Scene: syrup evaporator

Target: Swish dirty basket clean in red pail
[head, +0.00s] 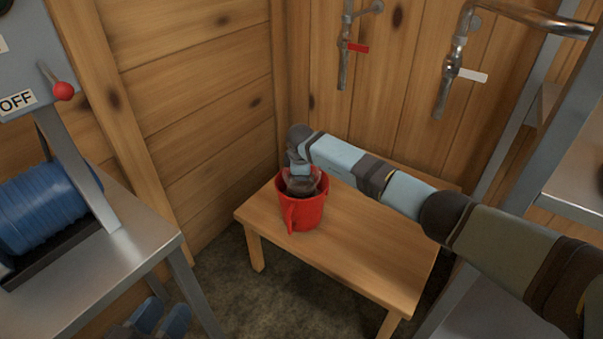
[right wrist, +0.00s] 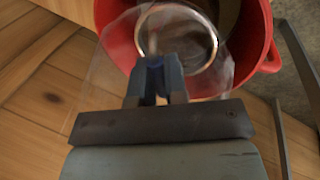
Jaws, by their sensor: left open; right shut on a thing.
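The red pail (head: 303,215) stands upright on a low wooden bench. My right arm reaches over the bench from the right, and its gripper (right wrist: 155,80) is shut on the basket (right wrist: 107,68). The basket looks like thin see-through mesh with a shiny round metal rim. In the head view the basket (head: 302,186) sits in the pail's mouth, its lower part hidden by the pail's wall. I cannot make out dirt on it or the liquid level. The red pail (right wrist: 262,42) surrounds it in the right wrist view. My left gripper (head: 160,319) is open and empty, low at the bottom left.
The wooden bench (head: 365,240) is bare right of the pail. Two wall taps, one red-handled (head: 357,47) and one white-handled (head: 472,75), hang behind. A metal table (head: 130,240) with a blue ribbed roll (head: 45,210) stands left. Metal shelving (head: 545,150) stands right.

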